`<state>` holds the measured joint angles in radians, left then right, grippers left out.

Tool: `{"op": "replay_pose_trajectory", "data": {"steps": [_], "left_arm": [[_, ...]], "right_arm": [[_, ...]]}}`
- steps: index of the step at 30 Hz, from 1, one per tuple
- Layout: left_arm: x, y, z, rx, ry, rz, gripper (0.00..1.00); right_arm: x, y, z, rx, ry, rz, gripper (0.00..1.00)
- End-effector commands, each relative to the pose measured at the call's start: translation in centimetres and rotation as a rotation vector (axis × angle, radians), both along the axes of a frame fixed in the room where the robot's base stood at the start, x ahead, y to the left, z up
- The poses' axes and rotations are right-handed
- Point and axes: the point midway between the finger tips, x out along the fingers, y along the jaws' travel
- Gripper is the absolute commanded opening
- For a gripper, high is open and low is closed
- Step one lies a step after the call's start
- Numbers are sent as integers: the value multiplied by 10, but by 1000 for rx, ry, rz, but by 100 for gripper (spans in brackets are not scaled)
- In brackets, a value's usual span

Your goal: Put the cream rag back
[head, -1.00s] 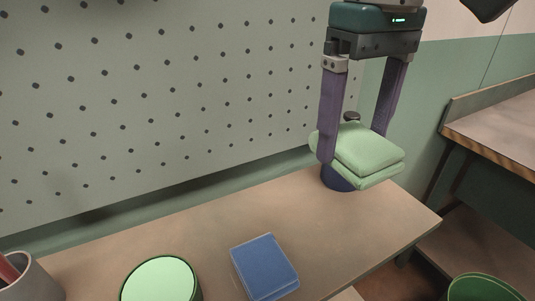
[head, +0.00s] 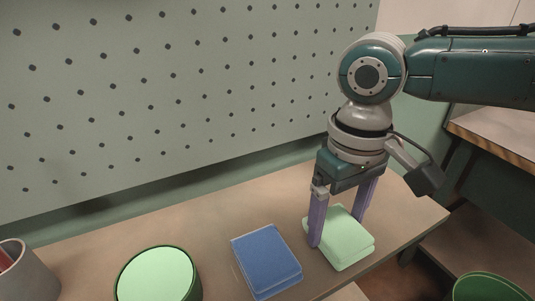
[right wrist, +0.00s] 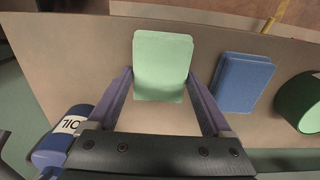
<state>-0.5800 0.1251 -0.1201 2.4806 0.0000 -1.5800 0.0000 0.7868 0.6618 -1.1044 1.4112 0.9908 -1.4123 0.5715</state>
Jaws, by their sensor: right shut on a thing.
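A folded pale green rag (head: 345,246) lies flat at the bench top, right of a folded blue rag (head: 267,262). I see no plainly cream-coloured rag. My right gripper (head: 336,232) points down with its purple fingers on either side of the green rag, shut on it. In the right wrist view the green rag (right wrist: 163,60) sits between the fingertips, and the blue rag (right wrist: 243,82) lies beside it, apart. My left gripper is not in view.
A green round container (head: 157,278) and a grey cup (head: 25,272) stand on the bench (head: 205,229) to the left. A blue oil container (right wrist: 65,137) shows near the gripper in the wrist view. A pegboard (head: 180,90) rises behind. A green bin (head: 490,287) is at lower right.

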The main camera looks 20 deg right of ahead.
Motion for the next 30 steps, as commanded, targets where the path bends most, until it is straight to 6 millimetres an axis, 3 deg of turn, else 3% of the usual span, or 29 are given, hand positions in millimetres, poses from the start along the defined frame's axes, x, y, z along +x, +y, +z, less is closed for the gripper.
{"op": "replay_pose_trajectory", "data": {"steps": [7, 8, 12, 22, 30], "left_arm": [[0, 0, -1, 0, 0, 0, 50], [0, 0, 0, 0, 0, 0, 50], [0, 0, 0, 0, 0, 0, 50], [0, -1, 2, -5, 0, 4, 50], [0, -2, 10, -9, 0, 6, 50]], "right_arm": [[0, 0, -3, 1, 1, 0, 32], [0, 0, -3, 0, 0, 1, 86], [0, 0, -2, 0, 0, 1, 100], [0, 0, 7, 0, -1, 0, 100], [1, 1, 63, 1, -5, 2, 100]]}}
